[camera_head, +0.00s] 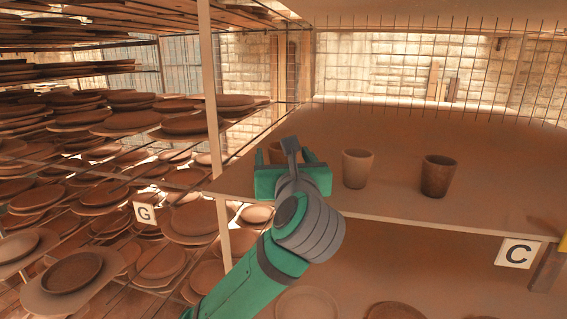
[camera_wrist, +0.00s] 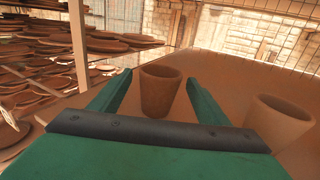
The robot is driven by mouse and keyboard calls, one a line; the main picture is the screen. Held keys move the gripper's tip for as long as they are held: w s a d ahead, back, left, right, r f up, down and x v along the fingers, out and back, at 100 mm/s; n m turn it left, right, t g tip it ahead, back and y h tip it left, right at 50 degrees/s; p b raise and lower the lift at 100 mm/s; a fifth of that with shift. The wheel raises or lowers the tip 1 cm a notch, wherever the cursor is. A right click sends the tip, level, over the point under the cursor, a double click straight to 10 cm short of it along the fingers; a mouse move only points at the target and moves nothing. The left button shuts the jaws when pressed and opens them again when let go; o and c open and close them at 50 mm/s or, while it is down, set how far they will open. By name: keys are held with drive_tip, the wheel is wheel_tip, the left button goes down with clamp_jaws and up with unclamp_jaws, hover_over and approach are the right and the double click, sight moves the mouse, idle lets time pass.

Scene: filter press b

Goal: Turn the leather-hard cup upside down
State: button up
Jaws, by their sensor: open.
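Three cups stand upright, mouths up, on the clay-coloured shelf board. A mid-brown cup (camera_wrist: 160,92) shows between the fingers of my gripper (camera_wrist: 160,78); in the head view this cup (camera_head: 275,147) is mostly hidden behind the gripper (camera_head: 285,154). The fingers are open on either side of it, with gaps, and do not appear to grip it. A paler cup (camera_head: 357,168) stands to the right and also shows in the wrist view (camera_wrist: 280,122). A darker brown cup (camera_head: 438,176) stands further right. I cannot tell from the pictures which one is leather-hard.
A rack with many clay plates (camera_head: 190,125) fills the left, behind a pale upright post (camera_head: 211,90). A wire mesh (camera_head: 430,60) closes the shelf's back. A sign "C" (camera_head: 517,253) hangs at the front edge. The shelf board (camera_head: 400,130) is clear behind the cups.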

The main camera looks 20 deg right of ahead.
drive_tip(key=shift+w+d, duration=0.15)
drive_tip(key=shift+w, duration=0.75)
drive_tip(key=shift+c, duration=0.4)
drive_tip(key=c, duration=1.1)
drive_tip(key=shift+o, duration=0.2)
